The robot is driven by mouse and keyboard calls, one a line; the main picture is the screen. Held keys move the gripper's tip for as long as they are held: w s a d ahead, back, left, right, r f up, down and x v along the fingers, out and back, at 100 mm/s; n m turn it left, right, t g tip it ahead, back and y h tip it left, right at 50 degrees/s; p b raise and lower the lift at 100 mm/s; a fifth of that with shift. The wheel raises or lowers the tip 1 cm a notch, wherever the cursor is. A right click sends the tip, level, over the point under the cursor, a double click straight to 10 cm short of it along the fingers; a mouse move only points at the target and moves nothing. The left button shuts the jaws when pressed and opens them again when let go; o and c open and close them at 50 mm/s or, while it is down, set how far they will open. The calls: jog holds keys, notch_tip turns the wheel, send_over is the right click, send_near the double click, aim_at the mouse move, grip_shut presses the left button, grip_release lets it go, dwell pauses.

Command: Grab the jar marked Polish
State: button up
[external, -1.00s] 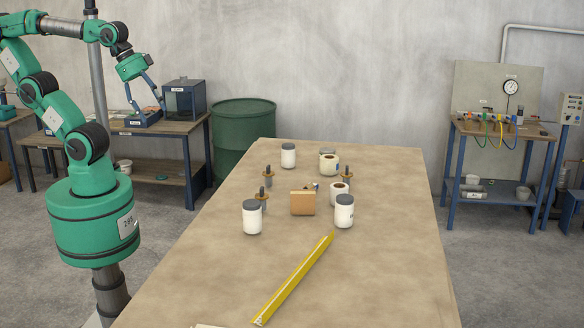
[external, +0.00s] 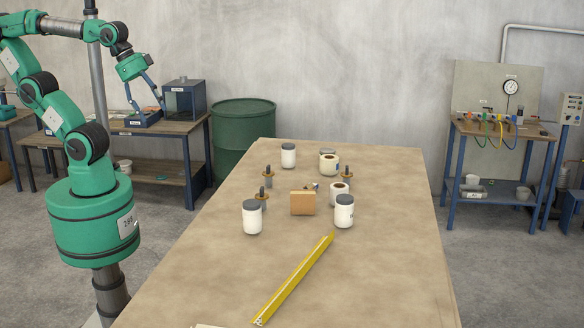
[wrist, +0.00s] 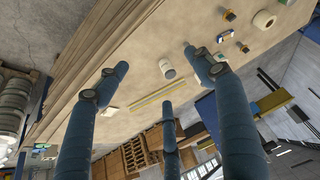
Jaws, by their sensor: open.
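The front right jar shows faint marks, but I cannot read which one says Polish. My gripper (external: 148,106) is open and empty, raised to the left of the table and well apart from all the jars. In the wrist view its blue fingers (wrist: 155,75) are spread, and one white jar (wrist: 168,71) shows beyond them.
A long yellow bar (external: 292,280) lies in front. The table's (external: 400,270) front right is clear. A green drum (external: 243,135) stands behind left.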

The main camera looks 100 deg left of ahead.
jog(key=w+a+n+g+y, duration=0.1)
jog(key=w+a+n, duration=0.1)
jog(key=w+a, duration=0.9)
jog(key=w+a+n+g, duration=0.1)
jog(key=w+a+n, duration=0.1)
jog(key=w+a, duration=0.9)
jog(key=w+a+f, duration=0.4)
jog(key=a+f, duration=0.2)
jog(key=a, duration=0.2)
jog(key=w+a+f+n+g, duration=0.1)
jog(key=w+a+f, duration=0.3)
jog(key=a+f, duration=0.2)
jog(key=w+a+f+n+g, duration=0.1)
jog(key=w+a+f, duration=0.3)
jog(key=a, duration=0.5)
jog(key=shift+w+a+f+b, duration=0.15)
jog(key=shift+f+b, duration=0.05)
jog(key=shift+f, duration=0.35)
jog(key=shift+w+a+f+b, duration=0.15)
jog(key=shift+f+b, duration=0.05)
jog(key=shift+f, duration=0.3)
